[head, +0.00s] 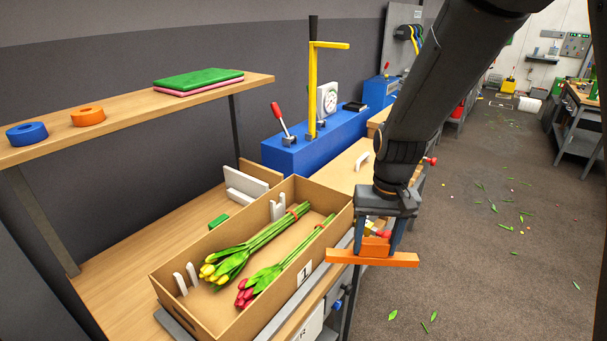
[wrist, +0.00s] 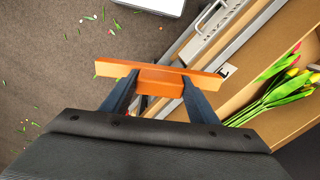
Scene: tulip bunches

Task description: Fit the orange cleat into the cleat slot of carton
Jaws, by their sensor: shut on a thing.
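My gripper (head: 377,235) is shut on the orange cleat (head: 372,258), a long bar with a block on it. The cleat is held in the air off the carton's right corner, over the bench edge. In the wrist view the cleat (wrist: 158,77) lies across between the two fingers. The cardboard carton (head: 324,193) stands on the bench and holds a bunch of yellow tulips (head: 228,262) and a bunch of red tulips (head: 256,283). White upright pegs stand in pairs at its left end (head: 186,280) and far side (head: 277,207). I cannot make out which gap is the cleat slot.
A shelf (head: 130,110) with blue and orange tape rolls and green and pink sheets is at upper left. A blue machine (head: 300,152) with a yellow post (head: 312,90) and red lever stands behind the carton. Open floor (head: 480,240) with scattered leaves lies right.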

